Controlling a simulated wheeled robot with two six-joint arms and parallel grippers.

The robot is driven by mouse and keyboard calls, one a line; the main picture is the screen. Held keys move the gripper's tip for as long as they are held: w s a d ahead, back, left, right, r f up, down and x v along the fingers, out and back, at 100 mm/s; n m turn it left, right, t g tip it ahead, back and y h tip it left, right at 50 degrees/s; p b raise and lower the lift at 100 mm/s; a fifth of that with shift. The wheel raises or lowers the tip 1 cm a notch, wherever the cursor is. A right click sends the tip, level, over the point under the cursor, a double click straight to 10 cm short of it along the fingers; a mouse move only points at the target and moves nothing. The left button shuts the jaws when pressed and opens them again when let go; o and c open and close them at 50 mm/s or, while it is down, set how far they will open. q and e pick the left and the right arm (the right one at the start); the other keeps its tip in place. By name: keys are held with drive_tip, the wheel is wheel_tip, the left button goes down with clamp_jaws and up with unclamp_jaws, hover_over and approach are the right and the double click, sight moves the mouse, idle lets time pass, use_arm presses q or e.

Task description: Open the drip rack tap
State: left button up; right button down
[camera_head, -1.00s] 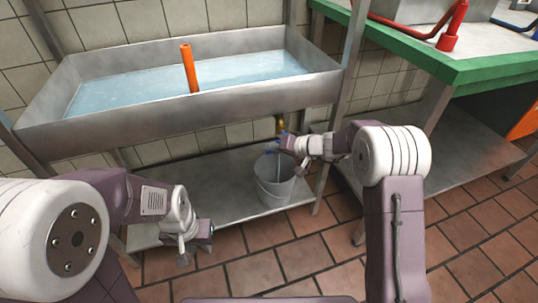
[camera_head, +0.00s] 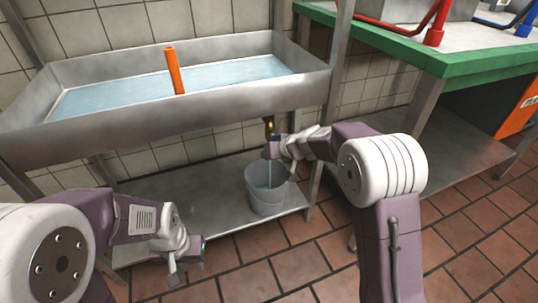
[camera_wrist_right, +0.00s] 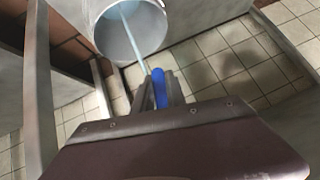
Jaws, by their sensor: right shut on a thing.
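The drip rack (camera_head: 200,118) is a steel trough of pale blue water on legs. Its brass tap (camera_head: 269,124) hangs below the right end of the trough. A thin blue stream falls from the tap area into the grey bucket (camera_head: 266,200) and also shows in the right wrist view (camera_wrist_right: 130,32). My right gripper (camera_head: 272,149) is at the tap. In the wrist view its dark fingers are shut on the blue tap handle (camera_wrist_right: 160,88). My left gripper (camera_head: 189,260) hangs low by the rack's bottom shelf, away from the tap; its finger gap is unclear.
The bucket stands on the steel bottom shelf (camera_head: 225,217). An orange pipe (camera_head: 174,70) stands up in the trough. A green-edged table (camera_head: 450,70) with red and blue pipes is at the right. The brown tiled floor (camera_head: 300,262) in front is clear.

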drive_tip(key=shift+f, duration=0.1)
drive_tip(key=c, duration=1.4)
unclamp_jaws()
drive_tip(key=shift+o, duration=0.2)
drive_tip(key=p+v, duration=0.2)
drive_tip(key=v, duration=0.7)
